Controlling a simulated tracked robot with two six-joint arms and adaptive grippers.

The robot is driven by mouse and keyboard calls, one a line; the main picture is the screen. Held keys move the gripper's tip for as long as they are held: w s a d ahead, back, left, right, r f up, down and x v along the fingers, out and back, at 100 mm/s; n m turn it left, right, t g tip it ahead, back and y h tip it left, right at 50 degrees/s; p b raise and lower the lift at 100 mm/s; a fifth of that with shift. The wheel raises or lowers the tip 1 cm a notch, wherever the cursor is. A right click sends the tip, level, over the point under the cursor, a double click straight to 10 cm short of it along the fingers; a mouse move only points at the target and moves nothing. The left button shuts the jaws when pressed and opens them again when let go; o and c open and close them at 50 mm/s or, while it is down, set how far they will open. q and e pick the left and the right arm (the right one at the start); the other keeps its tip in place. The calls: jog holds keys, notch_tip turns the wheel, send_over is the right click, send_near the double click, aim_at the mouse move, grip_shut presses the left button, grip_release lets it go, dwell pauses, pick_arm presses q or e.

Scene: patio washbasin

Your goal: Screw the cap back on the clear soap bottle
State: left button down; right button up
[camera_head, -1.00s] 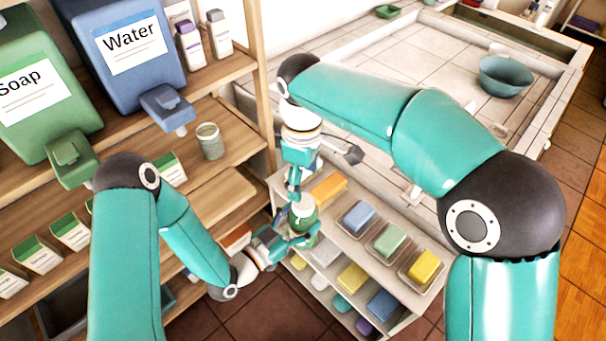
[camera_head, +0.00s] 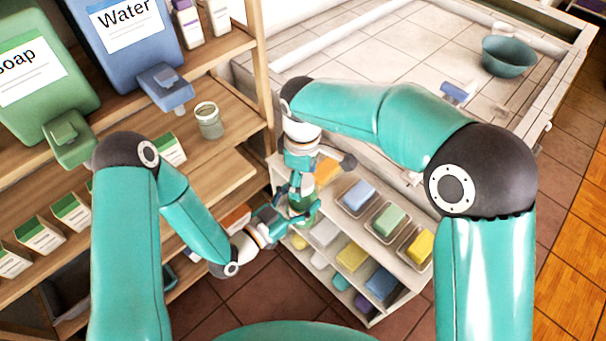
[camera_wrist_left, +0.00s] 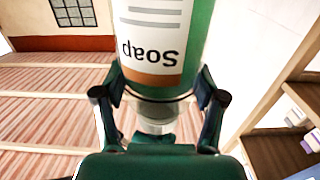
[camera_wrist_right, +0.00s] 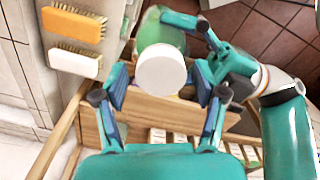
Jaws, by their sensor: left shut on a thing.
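The soap bottle (camera_wrist_left: 180,30) is green with a white "Soap" label, upside down in the left wrist view. My left gripper (camera_wrist_left: 160,100) is shut on it near the pale neck end; in the head view that gripper (camera_head: 290,212) is low in the middle. The round white cap (camera_wrist_right: 161,72) shows in the right wrist view in front of the green bottle (camera_wrist_right: 160,32). I cannot tell whether it is seated on the neck. My right gripper (camera_wrist_right: 158,95) is open, its fingers on both sides of the cap with gaps. In the head view, it (camera_head: 300,185) is above the left gripper.
A low rack (camera_head: 385,290) with soap bars in trays stands just right of the grippers. A wooden shelf (camera_head: 235,130) on the left holds Soap and Water dispensers, cartons and a glass jar (camera_head: 209,122). Brushes (camera_wrist_right: 74,62) lie near the right gripper. A teal bowl (camera_head: 508,56) stands farther back.

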jog(key=c, duration=1.2)
jog(key=shift+m, duration=0.3)
jog(key=o, duration=1.4)
notch_tip(320, 180, up, 12)
jog(key=shift+f, duration=0.1)
